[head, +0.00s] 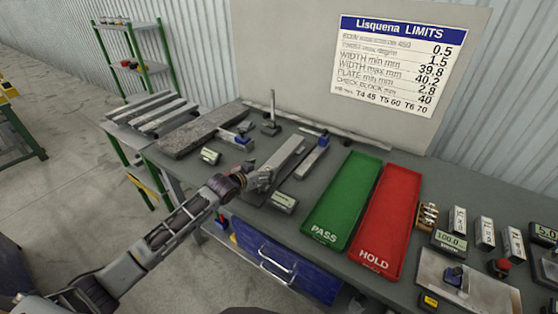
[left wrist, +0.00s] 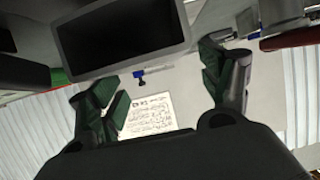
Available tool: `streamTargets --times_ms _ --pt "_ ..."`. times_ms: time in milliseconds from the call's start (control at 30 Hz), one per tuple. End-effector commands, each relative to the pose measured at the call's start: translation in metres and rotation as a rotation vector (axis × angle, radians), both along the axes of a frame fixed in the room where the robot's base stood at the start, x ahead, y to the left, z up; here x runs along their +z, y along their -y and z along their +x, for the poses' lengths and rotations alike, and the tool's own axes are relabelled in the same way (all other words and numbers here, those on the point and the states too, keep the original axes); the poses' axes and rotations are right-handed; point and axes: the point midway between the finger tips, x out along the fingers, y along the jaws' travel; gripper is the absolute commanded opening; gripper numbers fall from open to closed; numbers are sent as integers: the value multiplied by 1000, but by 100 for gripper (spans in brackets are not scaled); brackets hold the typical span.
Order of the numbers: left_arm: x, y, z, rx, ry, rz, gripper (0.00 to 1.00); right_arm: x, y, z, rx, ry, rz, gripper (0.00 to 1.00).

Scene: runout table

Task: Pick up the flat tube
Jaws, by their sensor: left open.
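A grey flat tube (head: 286,152) lies on a dark stand or scale on the bench, pointing away from me. My left gripper (head: 261,180) is at its near end, close above the bench. In the left wrist view, a dark rectangular opening with a grey rim (left wrist: 186,22) looks like the tube's open end. The left fingers (left wrist: 165,92) are spread apart, one on either side and lower in that picture. I cannot tell whether they touch the tube. My right gripper does not show.
A small display (head: 284,202) sits just right of my gripper. A green PASS tray (head: 343,200) and a red HOLD tray (head: 391,222) lie further right. A dark stone slab (head: 200,130) and a rack of several bars (head: 150,110) are at left.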

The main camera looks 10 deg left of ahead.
Motion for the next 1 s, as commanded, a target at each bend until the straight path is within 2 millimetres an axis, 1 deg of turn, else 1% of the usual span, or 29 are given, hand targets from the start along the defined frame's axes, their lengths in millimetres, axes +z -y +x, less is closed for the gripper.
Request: streamTargets --times_ms 467,667,1000 --pt "-1 1 2 -1 0 0 79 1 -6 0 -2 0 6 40" --pt "-3 6 12 -1 1 -2 79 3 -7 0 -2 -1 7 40" --pt "-13 13 35 -1 1 -2 79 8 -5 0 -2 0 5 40"
